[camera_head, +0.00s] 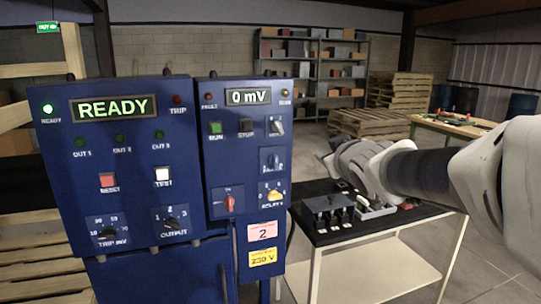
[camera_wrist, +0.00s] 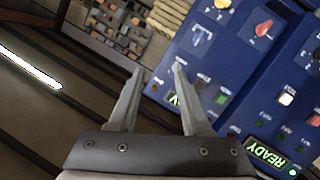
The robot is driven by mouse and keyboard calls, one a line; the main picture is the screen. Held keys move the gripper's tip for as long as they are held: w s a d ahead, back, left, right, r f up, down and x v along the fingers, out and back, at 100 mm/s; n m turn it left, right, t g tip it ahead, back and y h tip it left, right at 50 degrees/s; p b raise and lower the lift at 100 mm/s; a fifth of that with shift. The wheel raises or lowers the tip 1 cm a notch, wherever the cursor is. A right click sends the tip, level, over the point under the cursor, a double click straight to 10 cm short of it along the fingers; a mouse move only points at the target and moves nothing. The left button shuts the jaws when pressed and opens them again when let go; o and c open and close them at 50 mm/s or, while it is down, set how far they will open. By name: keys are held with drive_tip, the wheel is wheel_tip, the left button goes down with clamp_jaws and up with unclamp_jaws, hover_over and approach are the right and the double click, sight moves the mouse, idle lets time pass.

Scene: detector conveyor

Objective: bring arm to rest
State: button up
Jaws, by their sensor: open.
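My gripper (camera_wrist: 155,85) is open and empty in the wrist view, its two fingers spread apart in front of the blue control panel. In the head view my arm reaches in from the right, and its end is above the black-topped cart, to the right of the panel. The blue control panel (camera_head: 217,155) has two boxes side by side. The left display (camera_head: 113,107) reads READY with a green lamp (camera_head: 48,107) lit beside it. The right display (camera_head: 248,97) reads 0 mV. The fingertips are not clearly visible in the head view.
A small cart (camera_head: 345,238) with a black top holds several dark parts below my arm. Wooden pallets (camera_head: 365,123), a shelf rack (camera_head: 314,62) with boxes and a wooden table (camera_head: 450,128) stand behind. Open floor shows between the cart and the pallets.

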drive_tip(key=s+f+m+g+p, duration=0.2)
drive_tip(key=s+f+g+p, duration=0.1)
drive_tip(key=s, duration=1.2)
drive_tip(key=s+f+m+g+p, duration=0.3)
drive_tip(key=s+f+g, duration=0.2)
drive_tip(key=s, duration=0.9)
drive_tip(key=shift+s+m+g+h+p, duration=0.3)
drive_tip(key=shift+s+g+p, duration=0.1)
drive_tip(key=shift+g, duration=0.5)
drive_tip(key=shift+w, duration=0.1)
